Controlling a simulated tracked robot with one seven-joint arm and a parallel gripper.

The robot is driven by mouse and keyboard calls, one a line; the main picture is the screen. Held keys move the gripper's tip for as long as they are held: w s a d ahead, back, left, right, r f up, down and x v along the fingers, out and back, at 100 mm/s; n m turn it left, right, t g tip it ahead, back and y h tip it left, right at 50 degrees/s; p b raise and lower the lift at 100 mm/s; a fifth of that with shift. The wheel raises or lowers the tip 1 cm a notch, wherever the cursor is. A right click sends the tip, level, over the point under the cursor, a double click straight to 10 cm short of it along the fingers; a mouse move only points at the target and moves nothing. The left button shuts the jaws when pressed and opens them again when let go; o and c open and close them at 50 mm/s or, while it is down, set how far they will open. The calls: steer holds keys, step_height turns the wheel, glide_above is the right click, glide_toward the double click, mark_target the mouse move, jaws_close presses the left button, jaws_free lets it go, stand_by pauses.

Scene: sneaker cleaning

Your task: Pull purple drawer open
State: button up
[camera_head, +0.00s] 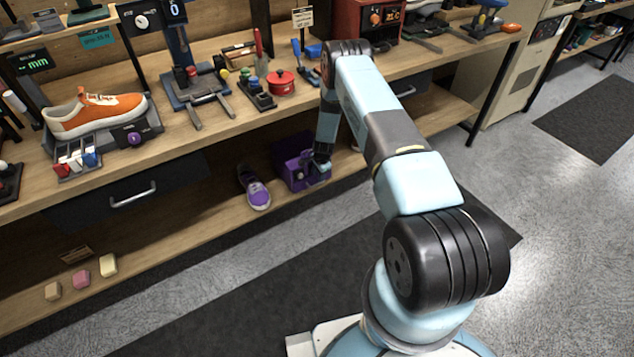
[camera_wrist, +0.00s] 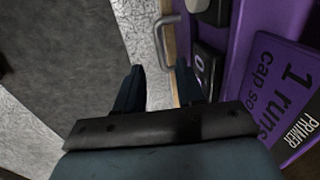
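A purple box-like unit (camera_head: 290,168) stands on the lower shelf, next to a purple sneaker. In the wrist view its purple face (camera_wrist: 245,60) fills the right side, with a printed label and dark fittings. A grey metal handle (camera_wrist: 159,45) sticks out from this face. My gripper (camera_wrist: 158,68) is open, with its two dark fingers apart. The handle shows between and beyond the fingertips; I cannot tell whether they touch it. In the head view my gripper (camera_head: 320,168) is at the unit's right side, small and partly dark. The drawer looks closed, but its edges are hard to make out.
The purple sneaker (camera_head: 256,190) lies left of the unit. The workbench top (camera_head: 215,125) overhangs the shelf and carries an orange sneaker (camera_head: 95,113) and tools. A dark drawer with a handle (camera_head: 132,195) hangs under the bench.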

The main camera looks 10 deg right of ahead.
mark_target(317, 182)
steer(key=shift+w+a+f, duration=0.1)
steer(key=shift+w+f, duration=0.1)
steer(key=shift+f, duration=0.9)
steer(key=shift+w+a+f, duration=0.1)
steer(key=shift+w+f, duration=0.1)
steer(key=shift+f, duration=0.95)
steer(key=shift+w+f, duration=0.2)
steer(key=shift+f, duration=0.9)
jaws_close()
